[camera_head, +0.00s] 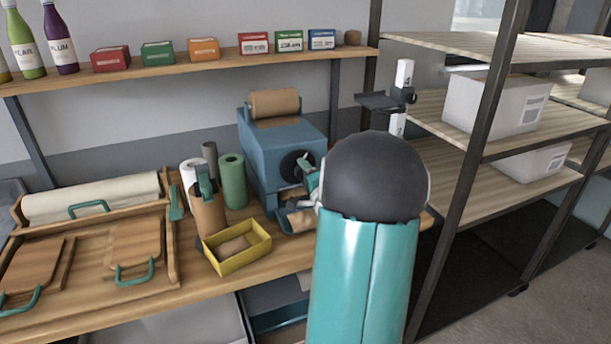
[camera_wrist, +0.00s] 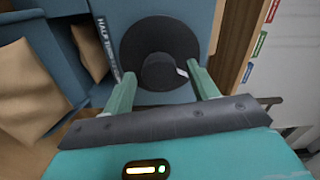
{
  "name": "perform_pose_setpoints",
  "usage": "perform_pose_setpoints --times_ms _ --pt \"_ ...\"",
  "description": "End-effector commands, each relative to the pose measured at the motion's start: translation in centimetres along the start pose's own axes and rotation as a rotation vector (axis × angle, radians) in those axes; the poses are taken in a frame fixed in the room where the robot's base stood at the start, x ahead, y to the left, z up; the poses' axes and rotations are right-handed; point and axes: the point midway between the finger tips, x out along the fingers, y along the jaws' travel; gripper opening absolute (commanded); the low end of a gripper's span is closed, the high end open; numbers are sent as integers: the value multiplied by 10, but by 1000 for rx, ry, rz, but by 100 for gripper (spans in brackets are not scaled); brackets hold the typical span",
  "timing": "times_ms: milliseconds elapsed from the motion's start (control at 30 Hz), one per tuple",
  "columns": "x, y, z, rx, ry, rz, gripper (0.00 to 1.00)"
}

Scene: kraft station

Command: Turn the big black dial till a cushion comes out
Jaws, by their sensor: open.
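The big black dial (camera_head: 297,166) is on the front face of the blue machine (camera_head: 262,142), which stands on the wooden bench. In the wrist view the dial (camera_wrist: 160,48) is a round black disc with a raised knob in its middle and a small white mark. My gripper (camera_wrist: 160,82) is open, its two green fingers on either side of the knob and in front of the disc. I cannot tell whether they touch it. A brown paper roll (camera_head: 273,103) sits on top of the machine. A brown paper piece (camera_head: 300,217) shows at the machine's lower front, partly hidden by my arm.
A yellow tray (camera_head: 264,243) with a brown piece in it stands left of the machine's front. Green (camera_head: 232,180) and white rolls and a brown cylinder stand beside it. A shelf rack (camera_head: 483,170) with white boxes is at the right. Bottles and small boxes line the upper shelf.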

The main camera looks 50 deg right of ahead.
Motion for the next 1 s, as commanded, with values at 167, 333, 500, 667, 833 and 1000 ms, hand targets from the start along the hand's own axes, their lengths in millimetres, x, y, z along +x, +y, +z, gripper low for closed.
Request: perform_pose_setpoints --times_ms 167,333,500,667,833,1000 --pt "-24 -1 -1 -2 3 0 59" --pt "-62 -1 -1 -1 4 0 59" --pt "-99 -1 -1 -2 2 0 59" --pt "-124 0 -1 0 2 0 59" --pt "-135 0 0 0 0 -1 59" --pt "-135 0 0 0 0 -1 59"
